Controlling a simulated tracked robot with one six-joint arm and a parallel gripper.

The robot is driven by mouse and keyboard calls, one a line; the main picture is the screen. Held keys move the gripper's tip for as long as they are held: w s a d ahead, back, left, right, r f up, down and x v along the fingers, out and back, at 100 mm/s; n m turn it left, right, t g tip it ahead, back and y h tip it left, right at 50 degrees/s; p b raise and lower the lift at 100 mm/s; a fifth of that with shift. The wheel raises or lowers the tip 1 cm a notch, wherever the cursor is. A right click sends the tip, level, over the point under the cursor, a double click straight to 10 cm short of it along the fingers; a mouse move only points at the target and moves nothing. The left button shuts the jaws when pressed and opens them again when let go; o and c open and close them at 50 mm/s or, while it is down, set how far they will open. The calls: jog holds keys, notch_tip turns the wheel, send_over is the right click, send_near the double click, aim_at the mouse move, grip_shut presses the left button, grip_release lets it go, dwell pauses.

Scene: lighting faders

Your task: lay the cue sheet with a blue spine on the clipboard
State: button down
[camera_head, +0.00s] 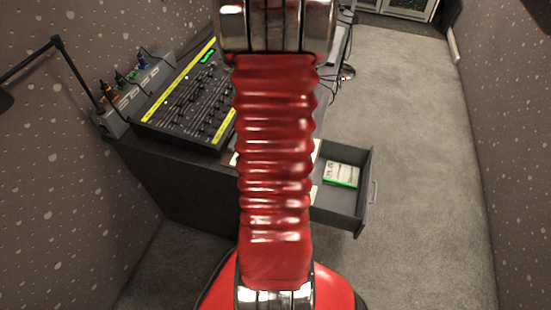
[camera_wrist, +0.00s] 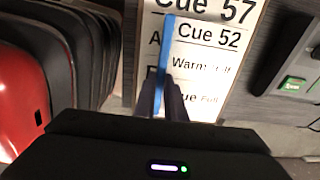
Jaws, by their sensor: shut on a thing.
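The cue sheet with a blue spine (camera_wrist: 208,48) reads "Cue 52" in the wrist view. Its blue spine runs along its left edge. My gripper (camera_wrist: 168,88) is shut on this sheet at the spine. Behind it is a larger white sheet (camera_wrist: 205,10) reading "Cue 57", partly covered. I cannot tell whether the two touch. I cannot make out the clipboard for certain in either view. In the head view my red arm hides my gripper and the held sheet.
A lighting desk (camera_head: 187,105) with faders stands on a dark cabinet (camera_head: 175,180). An open drawer (camera_head: 345,212) sticks out at the right, holding a green-edged item (camera_head: 341,174). A lamp (camera_head: 58,42) stands at the left. Carpet (camera_head: 420,180) is clear at the right.

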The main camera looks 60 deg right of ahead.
jog(key=shift+f, duration=1.8)
jog(key=shift+f, duration=0.1)
jog(key=c, duration=1.8)
grip_release()
notch_tip(320, 180, up, 12)
jog(key=shift+r, duration=0.15)
jog(key=shift+w+a, duration=0.1)
